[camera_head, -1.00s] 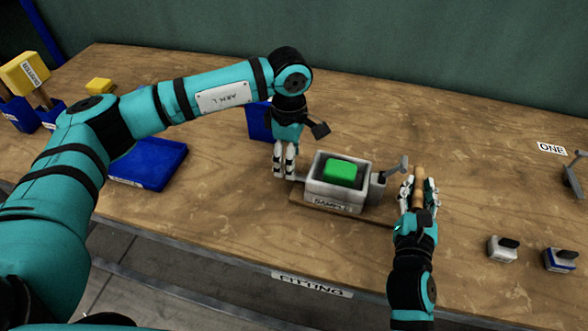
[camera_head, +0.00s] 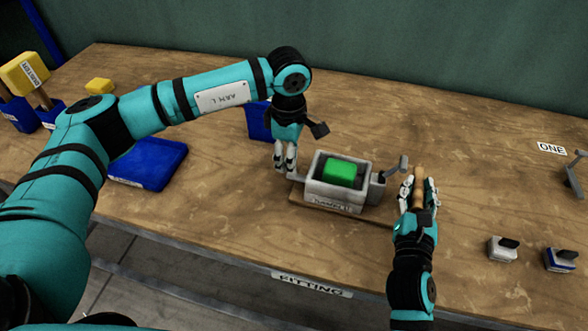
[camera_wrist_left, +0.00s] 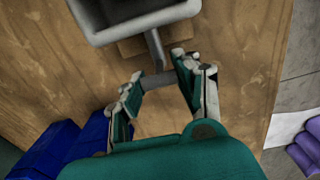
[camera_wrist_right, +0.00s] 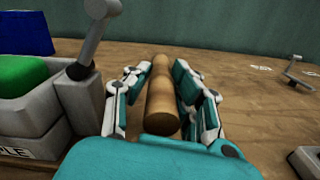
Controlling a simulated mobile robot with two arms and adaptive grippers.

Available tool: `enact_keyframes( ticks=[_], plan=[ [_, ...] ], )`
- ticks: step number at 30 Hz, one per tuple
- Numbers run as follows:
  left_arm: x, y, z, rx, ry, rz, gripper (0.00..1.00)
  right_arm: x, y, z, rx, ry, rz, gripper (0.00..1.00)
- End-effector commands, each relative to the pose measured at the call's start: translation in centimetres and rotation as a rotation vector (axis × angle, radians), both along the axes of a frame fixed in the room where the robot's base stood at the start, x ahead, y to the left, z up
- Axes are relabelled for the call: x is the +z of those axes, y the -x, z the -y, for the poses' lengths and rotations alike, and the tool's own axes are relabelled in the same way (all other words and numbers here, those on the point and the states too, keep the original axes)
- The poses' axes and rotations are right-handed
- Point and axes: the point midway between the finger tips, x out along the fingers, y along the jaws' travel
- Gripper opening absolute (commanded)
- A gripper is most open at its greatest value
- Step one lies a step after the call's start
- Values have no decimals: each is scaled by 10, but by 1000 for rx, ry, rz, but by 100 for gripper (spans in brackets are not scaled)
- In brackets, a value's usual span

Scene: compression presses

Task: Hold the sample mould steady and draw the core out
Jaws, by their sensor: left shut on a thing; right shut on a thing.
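The sample mould (camera_head: 320,193) is a grey box with a green block (camera_head: 341,171) in its top. It stands over a thin wooden board (camera_head: 295,203). My left gripper (camera_head: 285,170) is at its left side, shut on a grey bar (camera_wrist_left: 158,80) joined to the mould by a stem, as the left wrist view shows. My right gripper (camera_head: 418,197) is to the right of the mould, shut around a wooden cylinder (camera_wrist_right: 160,97).
A grey lever (camera_head: 393,170) stands up at the mould's right side, close to my right gripper. Blue trays (camera_head: 150,166) lie to the left. Two small blocks (camera_head: 502,249) (camera_head: 559,259) sit at the right. The bench behind the mould is largely clear.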

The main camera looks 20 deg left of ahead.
Motion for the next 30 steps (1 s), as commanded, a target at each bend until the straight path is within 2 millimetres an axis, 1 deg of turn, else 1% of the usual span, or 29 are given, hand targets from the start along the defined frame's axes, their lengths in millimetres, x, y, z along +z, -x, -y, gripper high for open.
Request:
enact_keyframes(
  ticks=[6,30],
  plan=[
    [0,-1,-10,5,-4,-1,0,-2,0,2,-4,-4,-5,0],
    [0,-2,-35,9,-7,0,0,-2,0,3,-6,-3,-6,0]
  ],
)
